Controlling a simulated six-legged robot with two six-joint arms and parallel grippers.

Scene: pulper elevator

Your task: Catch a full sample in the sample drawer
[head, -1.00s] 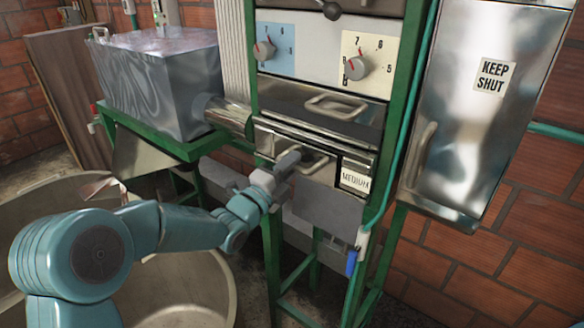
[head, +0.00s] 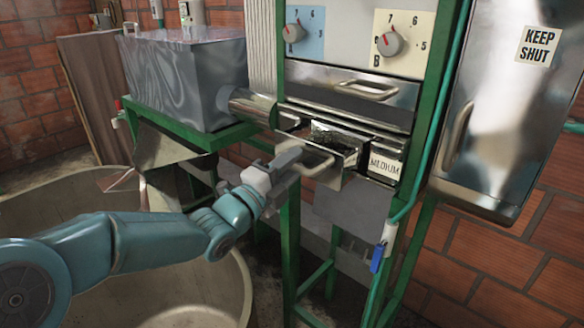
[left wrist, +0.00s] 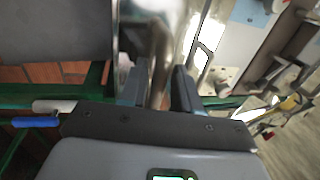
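The sample drawer (head: 352,160) is a metal tray pulled partly out of the green-framed cabinet. Dark, loose greenish-brown material shows inside it; how full it is I cannot tell exactly. My left gripper (head: 290,162) is at the left end of the drawer's bow handle (head: 320,164). My right gripper is not in view.
A closed upper drawer (head: 345,92) and two dials (head: 390,42) sit above. A "MEDIUM" label (head: 386,166) is beside the drawer. A "KEEP SHUT" metal cabinet (head: 490,110) stands right. A large round vat (head: 235,290) is below my left arm. A blue-handled valve (head: 378,258) hangs at the right leg.

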